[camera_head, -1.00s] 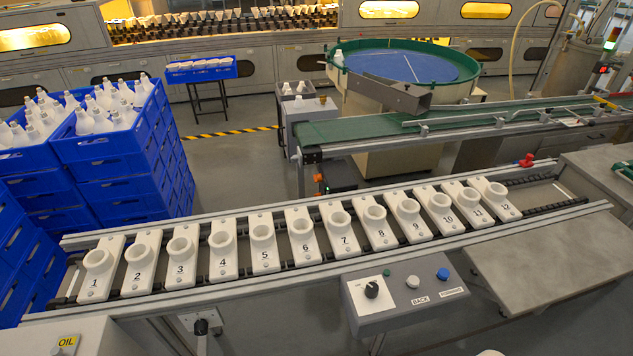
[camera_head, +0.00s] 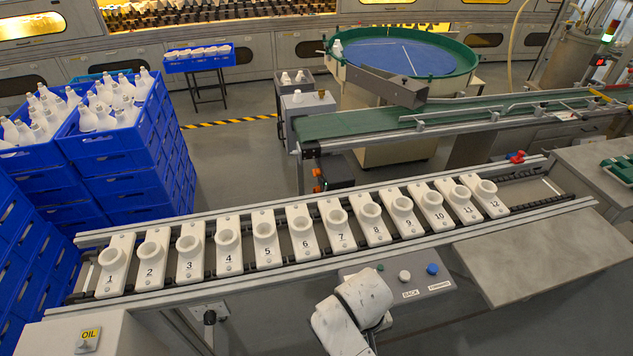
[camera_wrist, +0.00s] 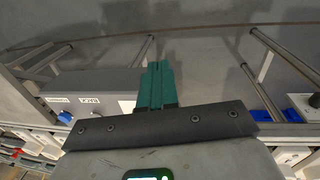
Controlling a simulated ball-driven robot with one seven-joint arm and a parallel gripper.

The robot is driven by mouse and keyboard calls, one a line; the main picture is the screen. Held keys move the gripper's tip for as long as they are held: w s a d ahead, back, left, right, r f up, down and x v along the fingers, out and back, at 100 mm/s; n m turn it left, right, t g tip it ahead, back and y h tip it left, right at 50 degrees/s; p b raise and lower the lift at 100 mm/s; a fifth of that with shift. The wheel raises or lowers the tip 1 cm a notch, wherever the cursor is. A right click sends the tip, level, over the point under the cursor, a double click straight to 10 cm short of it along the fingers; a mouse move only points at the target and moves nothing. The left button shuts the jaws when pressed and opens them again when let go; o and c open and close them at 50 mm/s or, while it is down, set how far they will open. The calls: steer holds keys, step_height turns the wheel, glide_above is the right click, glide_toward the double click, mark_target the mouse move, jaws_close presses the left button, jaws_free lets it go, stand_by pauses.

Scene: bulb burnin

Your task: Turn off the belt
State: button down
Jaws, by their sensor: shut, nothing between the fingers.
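A green flat belt (camera_head: 360,125) runs across the back right. Nearer, a conveyor (camera_head: 85,280) carries a row of numbered white holders (camera_head: 228,250). A grey control box (camera_head: 425,292) on its front side has a white button (camera_head: 404,276) marked BACK and a blue button (camera_head: 432,269) marked FORWARD. My white arm covers the box's left part, where the black knob was visible earlier. In the wrist view my gripper (camera_wrist: 157,66) is shut and empty, with its teal fingers together. The labelled box (camera_wrist: 90,104) lies left of it there.
A red knob (camera_head: 517,157) is on the far rail. A grey cabinet with an OIL label (camera_head: 89,338) is at front left. A grey plate (camera_head: 535,250) sits right of the control box.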

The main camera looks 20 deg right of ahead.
steer(key=w+d+h, duration=0.1)
steer(key=w, duration=0.1)
steer(key=w+d, duration=0.1)
steer(key=w, duration=0.1)
steer(key=w+d+h, duration=0.1)
steer(key=w, duration=0.1)
steer(key=shift+w+d+r+m+g+h, duration=0.2)
steer(key=shift+w+r+m+g+h, duration=0.05)
steer(key=shift+r+m+g+h, duration=0.05)
steer(key=shift+w+d+r+h, duration=0.15)
steer(key=shift+w+d+h, duration=0.15)
steer(key=shift+w+d, duration=0.35)
